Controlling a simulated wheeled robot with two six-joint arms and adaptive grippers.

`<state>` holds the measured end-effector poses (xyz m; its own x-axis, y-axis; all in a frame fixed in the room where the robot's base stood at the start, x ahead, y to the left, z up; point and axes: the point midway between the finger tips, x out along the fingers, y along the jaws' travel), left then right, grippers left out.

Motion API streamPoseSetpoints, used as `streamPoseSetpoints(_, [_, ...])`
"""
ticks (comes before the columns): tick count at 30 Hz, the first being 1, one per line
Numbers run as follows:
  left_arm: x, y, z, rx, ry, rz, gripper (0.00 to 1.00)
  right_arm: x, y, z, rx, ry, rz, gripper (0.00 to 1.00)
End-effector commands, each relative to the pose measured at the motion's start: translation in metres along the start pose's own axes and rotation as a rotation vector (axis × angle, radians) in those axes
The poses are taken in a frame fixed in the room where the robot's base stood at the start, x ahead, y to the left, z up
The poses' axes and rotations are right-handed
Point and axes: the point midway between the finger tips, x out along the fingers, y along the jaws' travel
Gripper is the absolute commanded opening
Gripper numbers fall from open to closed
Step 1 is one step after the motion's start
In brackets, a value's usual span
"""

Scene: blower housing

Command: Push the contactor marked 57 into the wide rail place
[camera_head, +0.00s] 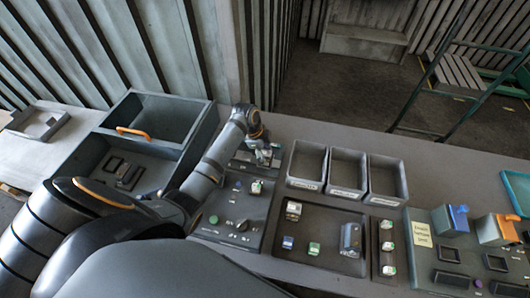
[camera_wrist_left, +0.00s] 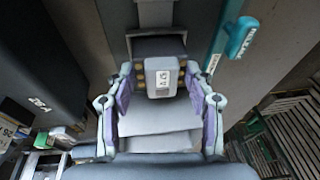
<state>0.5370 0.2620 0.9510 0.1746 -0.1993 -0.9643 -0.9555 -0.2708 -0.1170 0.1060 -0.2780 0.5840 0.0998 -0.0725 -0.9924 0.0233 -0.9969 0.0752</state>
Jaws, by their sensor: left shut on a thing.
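My left gripper (camera_head: 262,147) is over a small panel (camera_head: 242,164) at the back of the table, left of the open bins. A dark grey block or slot stands directly beyond the contactor. I cannot tell whether the contactor is seated in the rail. The wide rail place is not clearly visible. My right gripper is out of view.
Three open bins (camera_head: 348,153) stand to the right of the left gripper. A tray with loose parts (camera_head: 320,213) lies in front of them. A large open box (camera_head: 190,103) is at the left. In the left wrist view, a teal handle (camera_wrist_left: 241,36) is at upper right.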

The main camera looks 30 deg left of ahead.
Motion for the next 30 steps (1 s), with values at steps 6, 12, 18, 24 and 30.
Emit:
streamPoseSetpoints(6, [0.001,0.000,0.000,0.000,0.000,-0.001,0.69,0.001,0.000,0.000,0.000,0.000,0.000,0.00])
streamPoseSetpoints(12, [0.001,0.000,0.000,0.000,0.000,0.000,0.80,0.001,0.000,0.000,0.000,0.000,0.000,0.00])
streamPoseSetpoints(18, [0.001,0.000,0.001,0.000,0.000,0.001,0.80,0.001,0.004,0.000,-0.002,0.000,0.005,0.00])
streamPoseSetpoints(24, [-0.030,-0.001,0.001,0.002,-0.002,-0.005,0.80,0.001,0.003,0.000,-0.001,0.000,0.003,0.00])
streamPoseSetpoints(30, [-0.080,-0.001,0.001,0.002,-0.002,-0.005,0.80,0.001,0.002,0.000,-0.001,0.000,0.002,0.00])
